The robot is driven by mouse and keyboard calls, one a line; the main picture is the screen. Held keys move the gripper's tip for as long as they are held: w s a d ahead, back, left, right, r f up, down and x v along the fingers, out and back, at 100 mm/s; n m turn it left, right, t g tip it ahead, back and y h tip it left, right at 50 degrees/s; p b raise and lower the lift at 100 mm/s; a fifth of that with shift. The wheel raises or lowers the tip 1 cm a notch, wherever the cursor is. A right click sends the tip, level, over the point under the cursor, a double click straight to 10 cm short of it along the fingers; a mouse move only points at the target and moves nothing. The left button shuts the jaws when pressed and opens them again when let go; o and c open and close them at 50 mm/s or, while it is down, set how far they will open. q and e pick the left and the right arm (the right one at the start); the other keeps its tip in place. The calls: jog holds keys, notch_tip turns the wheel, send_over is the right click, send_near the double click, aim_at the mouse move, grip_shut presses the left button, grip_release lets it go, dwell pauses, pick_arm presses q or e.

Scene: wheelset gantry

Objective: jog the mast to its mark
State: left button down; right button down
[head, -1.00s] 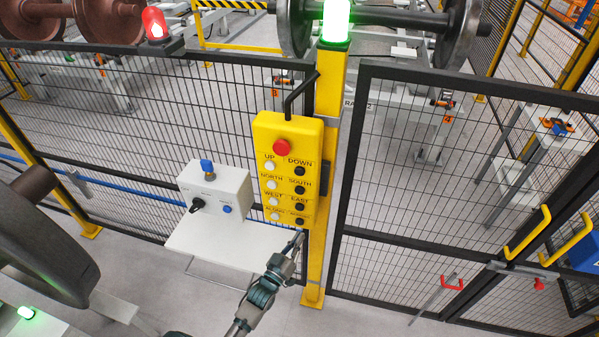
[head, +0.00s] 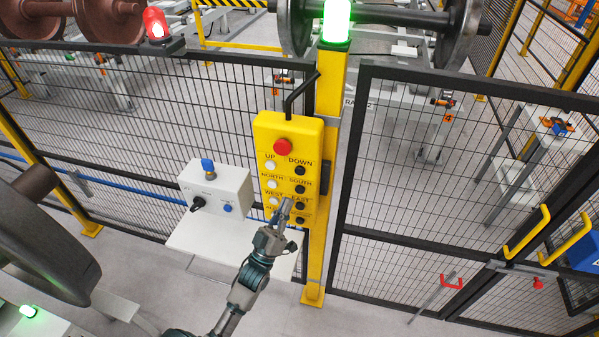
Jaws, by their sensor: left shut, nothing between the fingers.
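The yellow pendant (head: 289,140) hangs on the yellow post, with a red stop button (head: 283,146) at its top. Below are two columns of buttons, white left and black right, labelled UP, DOWN, NORTH, SOUTH, WEST and EAST, with a lowest row partly hidden. My left gripper (head: 284,208) is shut and empty, its tips in front of the pendant's lower part, near the WEST button (head: 273,201) and the EAST button (head: 299,206). I cannot tell whether the tips touch. The mast is not clearly identifiable. My right gripper is not in view.
A white box (head: 232,187) with a blue key and black knob stands on a white shelf (head: 195,238) left of the pendant. Mesh fence panels and a gate with yellow handles (head: 527,232) flank the yellow post (head: 318,255). A green lamp (head: 335,22) glows on top. Wheelsets lie behind.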

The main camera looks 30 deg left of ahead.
aim_at(300, 171)
pick_arm(q)
jog(key=shift+w+h, duration=0.1)
jog(key=shift+h, duration=0.2)
jog(key=w+a+b, duration=0.2)
jog(key=w, duration=0.6)
jog(key=shift+w, duration=0.2)
jog(key=shift+w, duration=0.1)
dwell(1.0)
jog(key=shift+w+a, duration=0.1)
jog(key=shift+w, duration=0.15)
